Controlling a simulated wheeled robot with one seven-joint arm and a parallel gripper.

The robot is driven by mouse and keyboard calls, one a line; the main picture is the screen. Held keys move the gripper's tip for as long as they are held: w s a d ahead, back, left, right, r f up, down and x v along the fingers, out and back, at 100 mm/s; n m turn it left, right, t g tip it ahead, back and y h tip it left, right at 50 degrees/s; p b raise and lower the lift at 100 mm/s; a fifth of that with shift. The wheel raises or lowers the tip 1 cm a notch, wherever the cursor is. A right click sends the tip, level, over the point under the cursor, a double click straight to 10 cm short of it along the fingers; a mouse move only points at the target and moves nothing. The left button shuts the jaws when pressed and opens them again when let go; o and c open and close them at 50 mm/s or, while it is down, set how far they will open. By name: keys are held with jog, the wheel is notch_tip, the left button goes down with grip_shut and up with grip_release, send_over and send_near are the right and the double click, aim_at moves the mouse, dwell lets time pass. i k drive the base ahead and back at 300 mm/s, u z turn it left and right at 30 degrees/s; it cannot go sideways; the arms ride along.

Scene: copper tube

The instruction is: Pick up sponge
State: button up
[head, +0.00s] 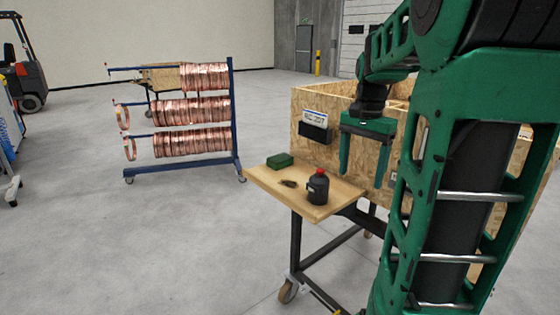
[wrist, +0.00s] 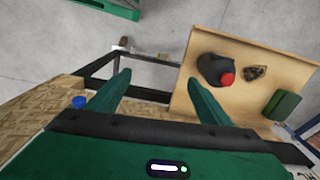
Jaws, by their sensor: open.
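A dark green rectangular block, which looks like the sponge (head: 279,161), lies at the far left corner of a small wooden shelf (head: 262,176). It also shows in the wrist view at the right, where this sponge (wrist: 287,105) lies near the shelf's edge. My gripper (head: 362,178) is open and empty, with its green fingers pointing down, to the right of the shelf and sponge. In the wrist view the space between the fingertips of my gripper (wrist: 157,77) is empty, and the sponge is well to the right of them. The sponge is not touched.
A black bottle with a red cap (head: 317,187) stands on the shelf between my gripper and the sponge. A small dark brown item (head: 289,183) lies beside it. A chipboard crate (head: 318,106) rises behind the shelf. A rack of copper coils (head: 190,110) stands farther back left.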

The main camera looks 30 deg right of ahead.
aim_at(278, 162)
jog(key=u, duration=0.05)
jog(key=i, duration=1.3)
